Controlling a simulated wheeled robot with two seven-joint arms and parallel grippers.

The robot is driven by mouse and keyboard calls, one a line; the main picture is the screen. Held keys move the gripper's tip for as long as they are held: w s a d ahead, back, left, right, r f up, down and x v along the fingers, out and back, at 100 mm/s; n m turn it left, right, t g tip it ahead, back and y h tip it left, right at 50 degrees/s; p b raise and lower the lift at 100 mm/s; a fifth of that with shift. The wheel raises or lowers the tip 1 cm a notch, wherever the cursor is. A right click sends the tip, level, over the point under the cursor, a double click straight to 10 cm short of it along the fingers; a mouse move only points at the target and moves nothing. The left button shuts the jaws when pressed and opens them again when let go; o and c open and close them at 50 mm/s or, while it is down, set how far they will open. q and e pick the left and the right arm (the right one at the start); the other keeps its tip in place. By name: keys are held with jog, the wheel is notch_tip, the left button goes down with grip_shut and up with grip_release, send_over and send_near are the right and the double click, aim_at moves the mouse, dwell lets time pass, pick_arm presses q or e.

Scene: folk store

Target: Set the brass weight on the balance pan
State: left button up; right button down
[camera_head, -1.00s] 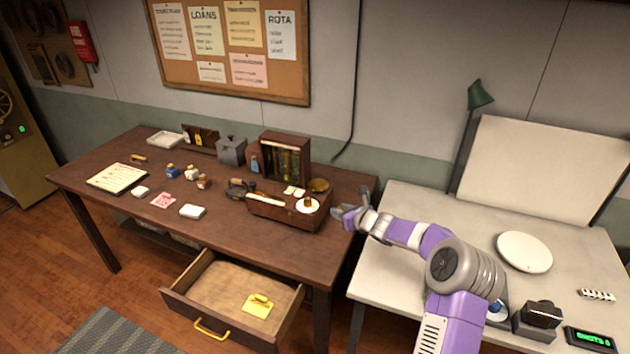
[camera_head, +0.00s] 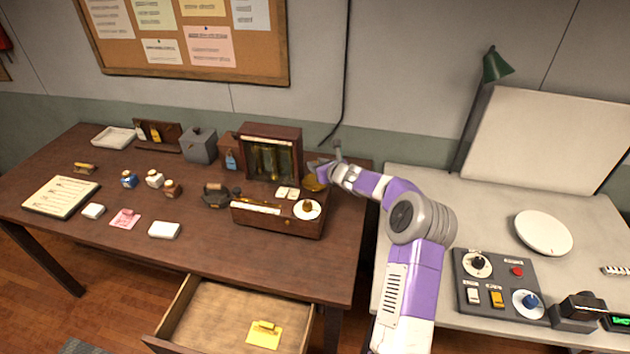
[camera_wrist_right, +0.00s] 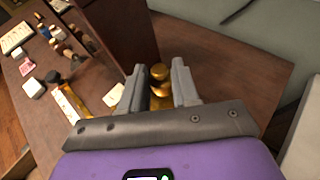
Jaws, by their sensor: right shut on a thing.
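My right gripper (camera_wrist_right: 158,88) is shut on a small rounded brass weight (camera_wrist_right: 160,72), whose knobbed top shows between the fingers in the wrist view. In the head view this gripper (camera_head: 328,166) is just behind and above a shallow brass pan (camera_head: 313,184), beside a dark wooden cabinet (camera_head: 268,141). The held weight is too small and covered to make out there. Whether it touches the pan cannot be told. A small brass-brown piece (camera_head: 307,205) sits on a white disc on the wooden box (camera_head: 275,220) in front. My left gripper is not in view.
The cabinet stands close to the left of my gripper. Small bottles, cards and a grey box (camera_head: 198,146) occupy the dark table further left. An open drawer (camera_head: 215,315) juts out in front. A pale table (camera_head: 465,220) with a control panel (camera_head: 498,284) is at right.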

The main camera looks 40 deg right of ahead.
aim_at(317, 184)
notch_tip(317, 184, down, 4)
jog(key=shift+w+a+f+b, duration=0.1)
jog(key=shift+f+b, duration=0.05)
jog(key=shift+b, duration=0.65)
jog(key=shift+w+f, duration=0.1)
jog(key=shift+f, duration=0.1)
jog(key=shift+f, duration=0.1)
jog(key=c, duration=0.8)
grip_release()
jog(key=shift+f, duration=0.1)
